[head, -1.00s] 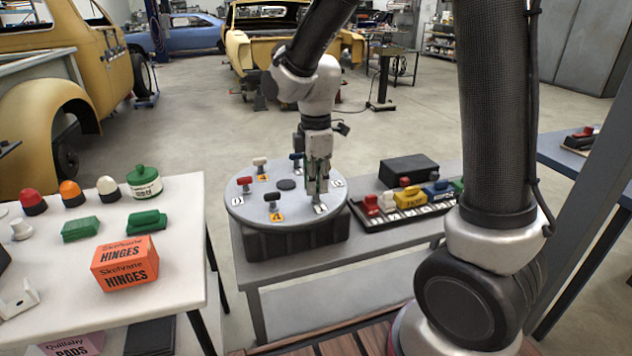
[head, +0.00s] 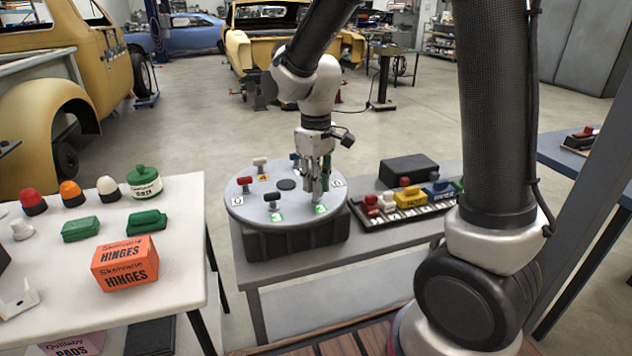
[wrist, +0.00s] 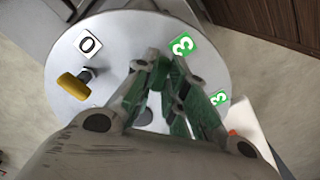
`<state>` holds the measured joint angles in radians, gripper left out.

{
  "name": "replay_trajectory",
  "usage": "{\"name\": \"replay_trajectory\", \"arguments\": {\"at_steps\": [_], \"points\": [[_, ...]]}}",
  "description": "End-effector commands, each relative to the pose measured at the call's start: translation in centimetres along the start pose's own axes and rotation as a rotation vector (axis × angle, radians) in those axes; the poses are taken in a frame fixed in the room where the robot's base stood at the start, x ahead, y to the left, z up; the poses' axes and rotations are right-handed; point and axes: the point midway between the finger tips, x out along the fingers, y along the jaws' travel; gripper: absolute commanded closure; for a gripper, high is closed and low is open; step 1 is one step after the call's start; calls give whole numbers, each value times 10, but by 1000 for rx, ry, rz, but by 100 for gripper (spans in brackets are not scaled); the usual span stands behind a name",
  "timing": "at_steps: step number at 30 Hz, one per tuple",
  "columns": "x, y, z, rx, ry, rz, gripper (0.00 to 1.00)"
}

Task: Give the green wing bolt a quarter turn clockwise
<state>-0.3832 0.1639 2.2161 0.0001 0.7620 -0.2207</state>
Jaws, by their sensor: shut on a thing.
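A round grey turntable-like disc (head: 238,213) carries several wing bolts with number tags. My gripper (head: 316,190) points down at its front right part, close over a green tag (head: 320,209). In the wrist view my gripper (wrist: 165,85) is closed on the green wing bolt (wrist: 158,74), which the fingers mostly cover. The fingers have green faces too, so its outline and exact angle are hard to tell. A green tag reading 3 (wrist: 182,46) lies beside it, and another green tag (wrist: 219,98) lies to the right.
On the disc stand red (head: 244,181), white (head: 260,163) and black (head: 271,199) wing bolts. The wrist view shows a yellow bolt (wrist: 74,87) by a tag reading 0. A tray of coloured parts (head: 380,222) stands right; a white table (head: 185,260) stands left.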

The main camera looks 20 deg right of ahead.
Motion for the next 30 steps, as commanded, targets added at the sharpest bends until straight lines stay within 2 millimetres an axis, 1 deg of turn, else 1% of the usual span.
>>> {"name": "replay_trajectory", "arguments": {"at_steps": [6, 15, 22, 30], "points": [[-1, 0, -1, 203, 2, 1, 100], [-1, 0, -1, 450, 2, 1, 100], [-1, 0, -1, 577, 3, 0, 100], [-1, 0, -1, 645, 3, 0, 100]]}}
